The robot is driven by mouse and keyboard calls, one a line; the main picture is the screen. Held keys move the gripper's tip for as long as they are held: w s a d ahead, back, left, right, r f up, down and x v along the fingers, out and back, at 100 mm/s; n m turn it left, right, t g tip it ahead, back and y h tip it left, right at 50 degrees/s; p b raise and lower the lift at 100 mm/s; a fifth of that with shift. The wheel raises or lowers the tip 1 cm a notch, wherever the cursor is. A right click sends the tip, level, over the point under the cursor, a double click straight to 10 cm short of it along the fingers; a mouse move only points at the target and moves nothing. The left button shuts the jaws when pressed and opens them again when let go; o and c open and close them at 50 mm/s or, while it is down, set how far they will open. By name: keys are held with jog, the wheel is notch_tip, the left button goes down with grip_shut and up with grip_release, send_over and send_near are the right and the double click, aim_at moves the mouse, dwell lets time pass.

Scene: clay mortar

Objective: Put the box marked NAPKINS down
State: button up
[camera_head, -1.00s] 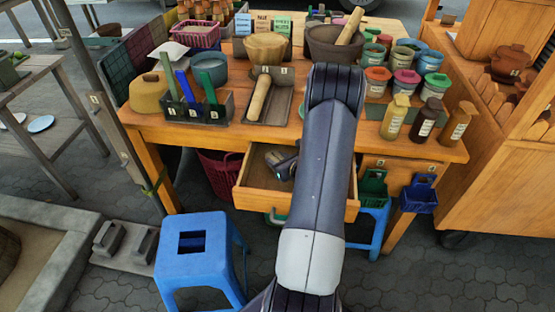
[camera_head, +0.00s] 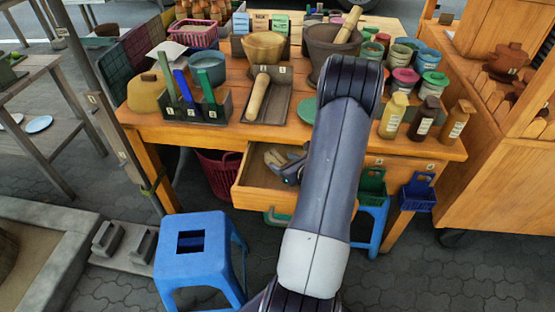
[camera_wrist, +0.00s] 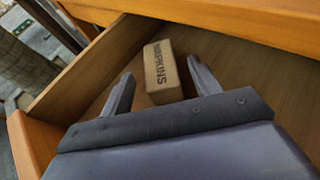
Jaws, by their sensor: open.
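The box marked NAPKINS (camera_wrist: 163,82) is a small tan carton with dark lettering. In the wrist view it rests on the floor of the open wooden drawer (camera_wrist: 88,75), near a corner by the side wall. My gripper (camera_wrist: 161,68) is open, with one finger on each side of the box and gaps showing between box and fingers. In the head view my gripper (camera_head: 287,164) is down inside the drawer (camera_head: 262,198). I cannot make out the box there, as my gripper and arm cover that area.
The table top (camera_head: 225,135) above the drawer is crowded with a mortar (camera_head: 325,48), a wooden bowl (camera_head: 265,47), bottles (camera_head: 424,118) and several lidded tubs. A blue stool (camera_head: 193,225) stands front left. Small baskets (camera_head: 418,193) hang to the right of the drawer.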

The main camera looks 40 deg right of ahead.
jog(key=shift+v, duration=1.5)
jog(key=shift+c, duration=0.2)
